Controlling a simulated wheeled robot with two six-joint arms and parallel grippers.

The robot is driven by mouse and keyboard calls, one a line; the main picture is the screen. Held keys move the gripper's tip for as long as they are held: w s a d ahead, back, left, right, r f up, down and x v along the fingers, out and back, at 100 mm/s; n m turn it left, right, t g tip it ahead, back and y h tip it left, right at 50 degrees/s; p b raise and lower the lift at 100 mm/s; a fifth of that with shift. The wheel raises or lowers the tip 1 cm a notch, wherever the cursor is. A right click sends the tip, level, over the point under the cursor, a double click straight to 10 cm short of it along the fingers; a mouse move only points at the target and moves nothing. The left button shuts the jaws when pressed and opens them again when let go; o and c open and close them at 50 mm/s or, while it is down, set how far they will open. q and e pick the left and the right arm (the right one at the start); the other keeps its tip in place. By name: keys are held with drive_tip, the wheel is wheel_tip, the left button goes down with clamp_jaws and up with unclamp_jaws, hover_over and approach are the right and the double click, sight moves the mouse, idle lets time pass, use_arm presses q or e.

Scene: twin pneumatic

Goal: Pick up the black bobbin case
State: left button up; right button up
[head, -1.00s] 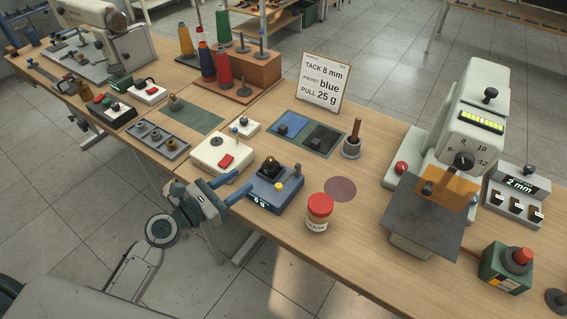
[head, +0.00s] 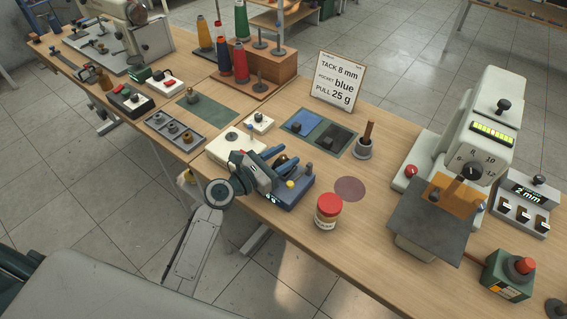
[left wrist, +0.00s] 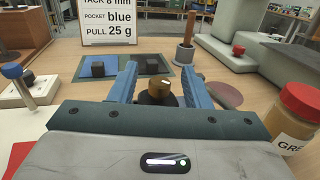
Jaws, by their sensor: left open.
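A dark round piece with a brassy knob on top, apparently the black bobbin case (left wrist: 157,92), stands between the two blue fingers of my left gripper (left wrist: 160,76) in the left wrist view. A gap shows on each side, so the fingers are apart from it. Two dark blocks lie on the blue pad (head: 303,121) and the black pad (head: 335,141) behind. My right gripper is out of view.
A red-lidded jar (head: 328,212) stands right of the blue device. A cream box (head: 228,148) is to its left. A cup with a wooden handle (head: 364,147) and a sign (head: 339,80) stand behind. The table around the brown disc (head: 350,188) is mostly clear.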

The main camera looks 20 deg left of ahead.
use_arm(q)
clamp_jaws()
drive_tip(key=shift+r, duration=0.1)
